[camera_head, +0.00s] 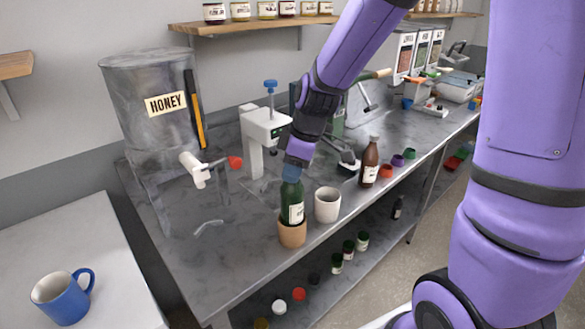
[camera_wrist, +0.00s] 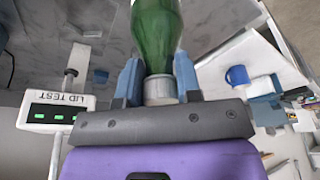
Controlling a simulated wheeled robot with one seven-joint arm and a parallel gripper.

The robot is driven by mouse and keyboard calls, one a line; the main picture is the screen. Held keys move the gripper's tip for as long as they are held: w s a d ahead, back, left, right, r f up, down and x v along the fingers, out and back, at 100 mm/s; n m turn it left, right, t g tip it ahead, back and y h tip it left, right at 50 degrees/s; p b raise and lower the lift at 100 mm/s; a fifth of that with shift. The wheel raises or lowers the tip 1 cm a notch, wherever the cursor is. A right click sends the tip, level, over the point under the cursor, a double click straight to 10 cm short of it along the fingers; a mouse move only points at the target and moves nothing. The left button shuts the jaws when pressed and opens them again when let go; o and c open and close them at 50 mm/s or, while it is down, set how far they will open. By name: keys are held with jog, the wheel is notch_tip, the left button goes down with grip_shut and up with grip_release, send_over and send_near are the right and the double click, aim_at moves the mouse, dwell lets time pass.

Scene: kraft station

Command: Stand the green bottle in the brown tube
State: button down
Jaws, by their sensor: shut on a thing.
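The green bottle (camera_head: 292,205) with a pale label stands upright, its lower end inside the brown tube (camera_head: 292,235) near the counter's front edge. In the wrist view the green bottle (camera_wrist: 155,35) runs away from my gripper, with its grey neck end (camera_wrist: 159,90) between the fingers. My gripper (camera_head: 292,172) is shut on the top of the bottle; its blue fingers (camera_wrist: 158,80) sit on either side of the neck. The tube hides the bottle's base, so I cannot tell how deep it sits.
A white cup (camera_head: 327,205) stands close to the right of the tube, and a brown bottle (camera_head: 369,162) farther right. The lid test device (camera_head: 262,135) stands behind, with the honey tank (camera_head: 150,105) at left. A blue mug (camera_head: 64,298) is on the left table.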

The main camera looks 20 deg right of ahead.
jog(key=shift+f, duration=2.3)
dwell(0.5)
jog(key=shift+c, duration=0.8)
grip_release()
jog(key=shift+r, duration=1.55)
jog(key=shift+r, duration=2.95)
